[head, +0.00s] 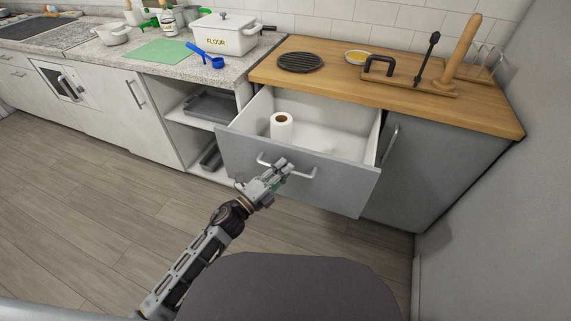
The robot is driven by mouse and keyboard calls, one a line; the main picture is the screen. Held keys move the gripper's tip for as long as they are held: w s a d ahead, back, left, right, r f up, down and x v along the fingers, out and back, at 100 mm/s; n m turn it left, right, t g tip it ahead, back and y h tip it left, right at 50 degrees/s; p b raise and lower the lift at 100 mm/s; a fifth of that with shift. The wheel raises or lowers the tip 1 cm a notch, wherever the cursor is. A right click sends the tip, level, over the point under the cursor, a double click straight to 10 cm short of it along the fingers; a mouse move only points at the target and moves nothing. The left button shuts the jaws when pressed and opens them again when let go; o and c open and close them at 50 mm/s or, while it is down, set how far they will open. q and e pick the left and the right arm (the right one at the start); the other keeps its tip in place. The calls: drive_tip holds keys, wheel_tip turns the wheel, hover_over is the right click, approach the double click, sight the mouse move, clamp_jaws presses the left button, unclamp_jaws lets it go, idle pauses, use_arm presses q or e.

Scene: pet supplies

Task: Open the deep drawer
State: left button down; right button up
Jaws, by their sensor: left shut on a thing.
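The deep drawer (335,181) has a grey front with a silver bar handle (309,174). It stands pulled out under the wooden countertop, and its white inside shows. Part of the handle is hidden behind the gripper. My right gripper is not in the view.
The wooden countertop (340,72) holds a black trivet (300,62) and a rack with a wooden post. A grey cabinet door (430,170) is right of the drawer. Open shelves with trays (209,108) are left. A grey wall (500,240) bounds the right. Floor (110,200) is clear at left.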

use_arm(q)
drive_tip(key=shift+s+f, duration=0.1)
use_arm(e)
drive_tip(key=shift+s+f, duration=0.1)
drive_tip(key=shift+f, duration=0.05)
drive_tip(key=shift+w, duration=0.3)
use_arm(q)
drive_tip(key=c, duration=1.5)
unclamp_jaws()
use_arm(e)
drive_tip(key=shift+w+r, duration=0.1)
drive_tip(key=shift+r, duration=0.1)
use_arm(q)
drive_tip(key=shift+a, duration=0.1)
drive_tip(key=shift+v, duration=6)
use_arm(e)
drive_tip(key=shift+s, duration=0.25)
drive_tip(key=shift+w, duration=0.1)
